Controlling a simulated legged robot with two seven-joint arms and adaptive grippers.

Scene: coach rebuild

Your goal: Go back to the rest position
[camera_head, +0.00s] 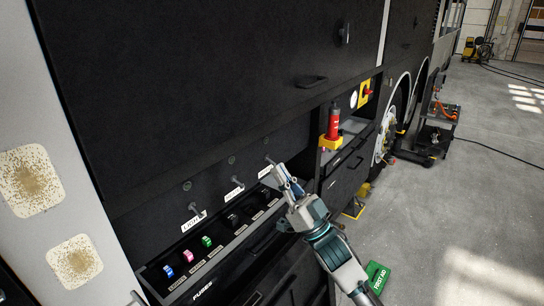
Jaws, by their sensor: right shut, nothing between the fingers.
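My right gripper (285,178) reaches in from the lower right, and its arm runs down to the bottom edge. Its fingers are together with nothing seen between them. The fingertips are close to a small hook or switch (270,161) on the dark panel of the coach; I cannot tell whether they touch it. The gripper is above the right end of a long black tray (240,238) marked FUSES and covers part of it. I do not make out my left gripper.
Blue (168,271), pink (188,255) and green (206,241) fuses sit in the tray. A red cylinder (334,123) stands in a yellow holder to the right. A green first-aid box (377,276) lies on the floor beside my arm. A tool cart (436,128) stands near the wheel.

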